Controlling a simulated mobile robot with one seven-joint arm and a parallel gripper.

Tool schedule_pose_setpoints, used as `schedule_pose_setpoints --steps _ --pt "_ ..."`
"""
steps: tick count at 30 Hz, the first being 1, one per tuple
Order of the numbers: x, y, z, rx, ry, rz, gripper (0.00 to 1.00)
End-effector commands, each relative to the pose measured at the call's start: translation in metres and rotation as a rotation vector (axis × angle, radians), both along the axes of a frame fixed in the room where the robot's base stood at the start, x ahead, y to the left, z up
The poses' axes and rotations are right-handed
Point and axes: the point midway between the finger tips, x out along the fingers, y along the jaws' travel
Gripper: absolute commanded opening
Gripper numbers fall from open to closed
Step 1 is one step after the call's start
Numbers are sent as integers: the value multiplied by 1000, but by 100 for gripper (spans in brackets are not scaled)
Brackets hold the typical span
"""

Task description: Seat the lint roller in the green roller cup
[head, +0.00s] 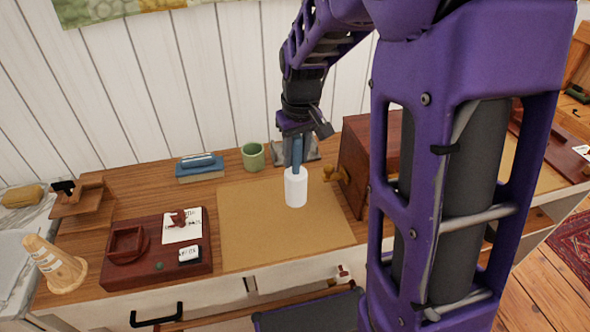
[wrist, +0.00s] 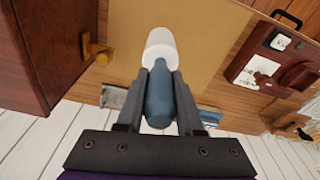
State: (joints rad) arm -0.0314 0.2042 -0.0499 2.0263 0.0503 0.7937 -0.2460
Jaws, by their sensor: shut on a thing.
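The lint roller has a blue handle and a white roll (head: 296,188). My gripper (head: 295,140) is shut on its blue handle, with the white roll hanging downward over the tan mat. In the wrist view the handle (wrist: 159,95) sits between the two grey fingers of my gripper (wrist: 158,90), and the white roll (wrist: 160,44) points away from me. I cannot tell whether the roll touches the mat. The green roller cup (head: 253,156) stands upright on the wooden top, behind the mat and left of the lint roller. The cup is not clearly visible in the wrist view.
A tan mat (head: 265,235) covers the middle. A wooden box (head: 360,165) with a brass knob (head: 335,174) stands close right of the roller. A blue block (head: 200,170) lies left of the cup. A dark red tray (head: 145,275) and a cone (head: 55,265) are at left.

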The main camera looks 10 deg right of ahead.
Motion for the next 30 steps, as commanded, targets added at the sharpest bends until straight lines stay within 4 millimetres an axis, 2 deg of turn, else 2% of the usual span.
schedule_pose_setpoints --steps 5,8,18,24,30 --pt "14 3 18 -5 -2 10 0" --pt "35 9 24 -13 1 27 0" --pt "134 42 34 -30 2 85 0" --pt "183 60 33 -28 3 98 0" --pt "221 71 30 -17 2 90 0"
